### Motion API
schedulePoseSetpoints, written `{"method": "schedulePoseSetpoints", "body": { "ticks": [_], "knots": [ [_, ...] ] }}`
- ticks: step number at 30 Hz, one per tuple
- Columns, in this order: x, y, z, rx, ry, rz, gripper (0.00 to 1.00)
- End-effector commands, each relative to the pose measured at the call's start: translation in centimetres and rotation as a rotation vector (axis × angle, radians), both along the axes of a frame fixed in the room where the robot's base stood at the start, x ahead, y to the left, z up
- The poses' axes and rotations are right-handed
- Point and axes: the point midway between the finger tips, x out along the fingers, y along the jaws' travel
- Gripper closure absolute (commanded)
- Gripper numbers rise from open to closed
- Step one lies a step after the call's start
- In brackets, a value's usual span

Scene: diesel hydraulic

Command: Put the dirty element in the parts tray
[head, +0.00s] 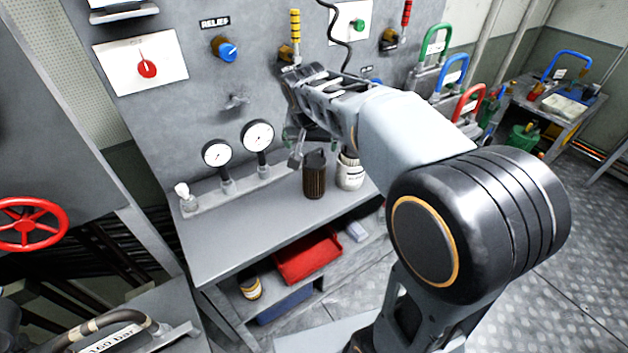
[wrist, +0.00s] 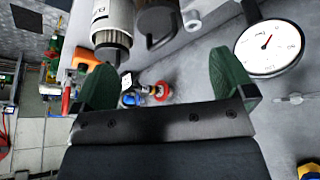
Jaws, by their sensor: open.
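A dark brown, ribbed cylinder that looks like the dirty element (head: 314,178) stands upright on the grey bench. In the wrist view its dark body with a loop handle (wrist: 158,25) shows at the top, beyond and between the fingertips. My gripper (head: 300,142) is above the bench, up and left of the element and apart from it. Its green fingertips (wrist: 168,78) are spread with nothing held between them. A red tray (head: 308,256), possibly the parts tray, sits on the shelf under the bench.
A white labelled canister (head: 350,174) stands close right of the element. Two gauges (head: 257,135) rise left of my gripper, with a small white bottle (head: 186,196) farther left. A blue tray (head: 286,305) lies below the red one. The bench front is clear.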

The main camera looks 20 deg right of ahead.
Motion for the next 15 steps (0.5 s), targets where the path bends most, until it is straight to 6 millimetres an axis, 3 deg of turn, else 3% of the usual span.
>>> {"method": "schedulePoseSetpoints", "body": {
  "ticks": [6,15],
  "knots": [
    [1.3,-0.7,-3.6,0.000,0.004,-0.003,0.00],
    [2.1,-1.0,-5.6,0.001,0.002,-0.002,0.00]
  ]
}}
